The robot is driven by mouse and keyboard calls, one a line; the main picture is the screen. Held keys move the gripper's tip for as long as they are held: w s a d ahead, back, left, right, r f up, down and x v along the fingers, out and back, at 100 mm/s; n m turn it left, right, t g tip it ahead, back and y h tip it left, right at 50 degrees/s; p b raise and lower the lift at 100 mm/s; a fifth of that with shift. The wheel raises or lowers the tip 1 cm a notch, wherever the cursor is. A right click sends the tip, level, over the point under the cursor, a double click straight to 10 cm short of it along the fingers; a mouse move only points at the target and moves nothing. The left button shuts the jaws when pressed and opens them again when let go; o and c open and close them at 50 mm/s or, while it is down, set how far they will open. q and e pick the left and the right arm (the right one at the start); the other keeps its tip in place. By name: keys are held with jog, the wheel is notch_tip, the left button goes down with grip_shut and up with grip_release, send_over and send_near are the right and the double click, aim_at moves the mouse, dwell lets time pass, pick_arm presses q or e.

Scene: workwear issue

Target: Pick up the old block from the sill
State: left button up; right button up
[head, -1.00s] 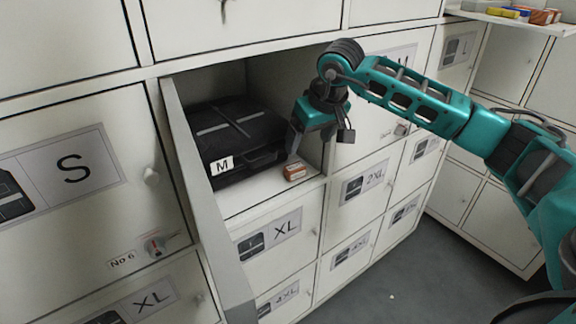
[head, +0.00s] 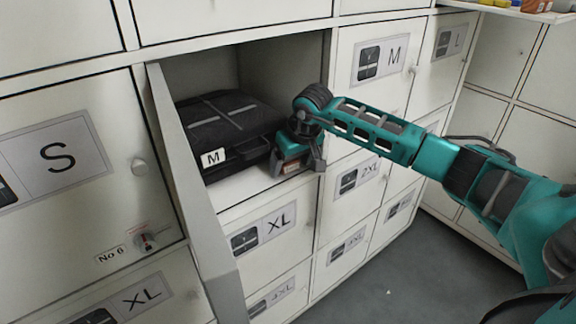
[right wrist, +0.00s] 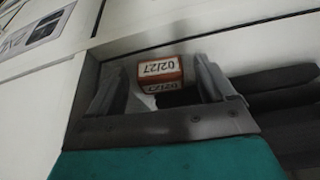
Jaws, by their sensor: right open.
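The old block (head: 291,167) is a small orange-brown block with a white label. It lies on the white sill (head: 238,196) at the front of the open locker compartment. In the right wrist view the block (right wrist: 160,73) reads "02/27" and sits between the two fingers, with gaps on both sides. My right gripper (head: 297,166) is open around it, reaching down into the compartment's right front corner. Part of the block is hidden behind the fingers in the head view. My left gripper is not in view.
A black folded garment pack (head: 225,125) tagged M fills the compartment just left of the gripper. The open locker door (head: 192,190) stands at its left. Closed lockers surround it. A shelf (head: 520,12) with small coloured items is at the top right.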

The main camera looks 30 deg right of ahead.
jog(key=shift+c, duration=0.4)
jog(key=c, duration=1)
jog(key=shift+r, duration=0.1)
jog(key=shift+c, duration=0.2)
